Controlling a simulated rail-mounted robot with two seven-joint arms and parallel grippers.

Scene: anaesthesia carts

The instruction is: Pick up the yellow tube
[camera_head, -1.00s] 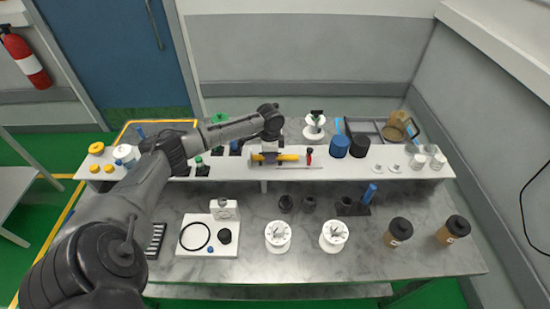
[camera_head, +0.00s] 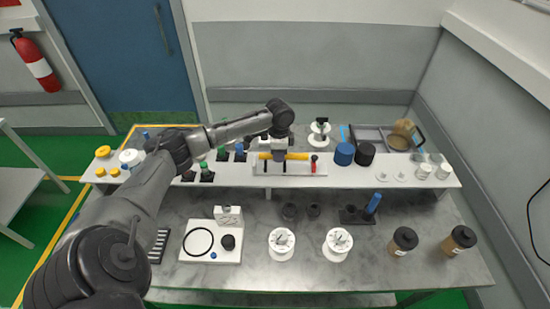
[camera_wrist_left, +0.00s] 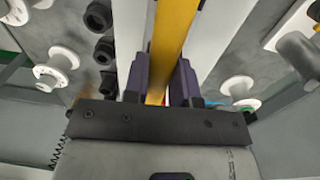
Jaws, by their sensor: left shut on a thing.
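The yellow tube (camera_head: 295,156) is a long, thin bar lying left to right, level, at the white shelf in the head view. My left gripper (camera_head: 279,155) comes down on it from above, near its middle. In the left wrist view the yellow tube (camera_wrist_left: 174,30) runs between the two dark fingers of my left gripper (camera_wrist_left: 161,80), which are shut on it. I cannot tell whether the tube rests on its tray or is slightly above it. My right gripper does not show.
The tube's white tray (camera_head: 290,170) also holds a red-topped item (camera_head: 314,160). Blue (camera_head: 344,154) and black (camera_head: 364,154) cylinders stand to its right. Green-capped bottles (camera_head: 205,170) stand to its left. White spools (camera_head: 281,243) and brown jars (camera_head: 403,240) stand on the lower table.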

